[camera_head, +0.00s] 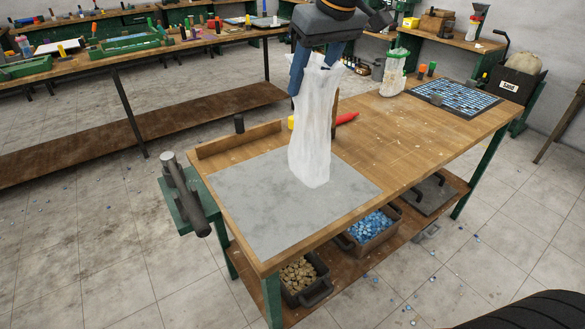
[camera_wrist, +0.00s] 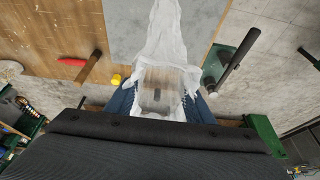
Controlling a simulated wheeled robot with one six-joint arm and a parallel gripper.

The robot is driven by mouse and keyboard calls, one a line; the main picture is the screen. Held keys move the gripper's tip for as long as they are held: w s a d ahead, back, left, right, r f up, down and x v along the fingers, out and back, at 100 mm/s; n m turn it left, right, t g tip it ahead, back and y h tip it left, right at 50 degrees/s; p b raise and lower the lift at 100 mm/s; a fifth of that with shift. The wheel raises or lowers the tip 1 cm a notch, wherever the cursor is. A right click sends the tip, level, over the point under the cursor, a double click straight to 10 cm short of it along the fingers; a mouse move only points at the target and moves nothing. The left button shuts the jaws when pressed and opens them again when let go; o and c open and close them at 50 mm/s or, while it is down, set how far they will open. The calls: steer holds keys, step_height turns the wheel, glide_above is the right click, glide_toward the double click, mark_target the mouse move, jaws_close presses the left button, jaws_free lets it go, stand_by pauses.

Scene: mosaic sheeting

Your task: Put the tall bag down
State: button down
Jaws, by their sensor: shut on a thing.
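The tall bag (camera_head: 312,135) is white, translucent and crumpled, and it hangs upright below my gripper (camera_head: 314,75). My gripper is shut on the bag's top, with a blue finger on each side. The bag's lower end shows over the grey sheet (camera_head: 260,215) on the workbench (camera_head: 400,140); I cannot tell whether it touches the sheet. In the wrist view the bag (camera_wrist: 170,45) stretches away from my gripper (camera_wrist: 160,105), and its mouth is open toward the camera.
A red-handled tool (camera_head: 346,119) and a yellow item lie behind the bag. A vise (camera_head: 185,195) sits at the left end. Another white bag (camera_head: 392,72) and a mosaic panel (camera_head: 455,98) are farther right. The grey sheet's front is clear.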

mark_target(326, 77)
steer(key=shift+w+d+f+p, duration=0.15)
steer(key=shift+f+p, duration=0.25)
steer(key=shift+f, duration=1.25)
steer(key=shift+w+a+f+p, duration=0.1)
steer(key=shift+w+f+p, duration=0.2)
steer(key=shift+f, duration=1.35)
steer(key=shift+w+d+f+p, duration=0.1)
steer(key=shift+f+p, duration=0.35)
steer(key=shift+f, duration=1.2)
steer(key=c, duration=0.8)
jaws_free()
steer(key=shift+f, duration=0.15)
steer(key=shift+c, duration=0.2)
steer(key=b+v, duration=0.2)
steer(key=v, duration=1)
